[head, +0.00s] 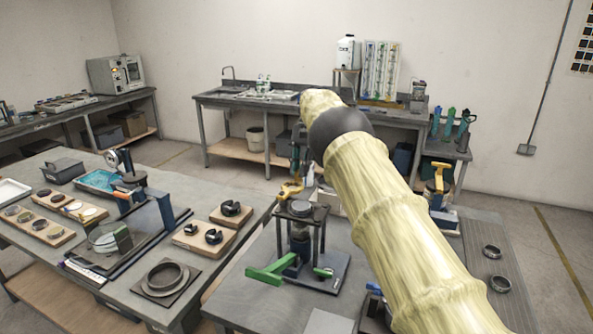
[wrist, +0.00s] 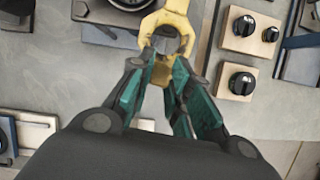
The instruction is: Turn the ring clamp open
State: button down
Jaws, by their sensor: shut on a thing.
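The ring clamp's yellow lever (wrist: 178,22) shows at the top centre of the wrist view, with a forked part towards my fingers and a tail between them. My gripper (wrist: 166,58), with dark and teal fingers, is shut on this lever. In the head view the yellow lever (head: 290,189) sits beside the small black stand, and my gripper (head: 299,155) is above it, mostly hidden by my arm. The rest of the clamp is cut off by the top of the wrist view. I cannot tell how far the clamp is turned.
A black stand (head: 301,223) with a green lever (head: 270,270) stands on the near table. Wooden blocks with black knobs (wrist: 243,83) lie right of my gripper. A second yellow-handled device (head: 440,178) stands right of my arm.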

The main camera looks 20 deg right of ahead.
jog(key=shift+w+a+n, duration=0.3)
jog(key=shift+a+n, duration=0.05)
jog(key=shift+n, duration=0.15)
jog(key=c, duration=1.3)
grip_release()
jog(key=shift+w+a, duration=0.15)
jog(key=shift+r, duration=0.15)
notch_tip(320, 180, up, 10)
jog(key=shift+f, duration=0.2)
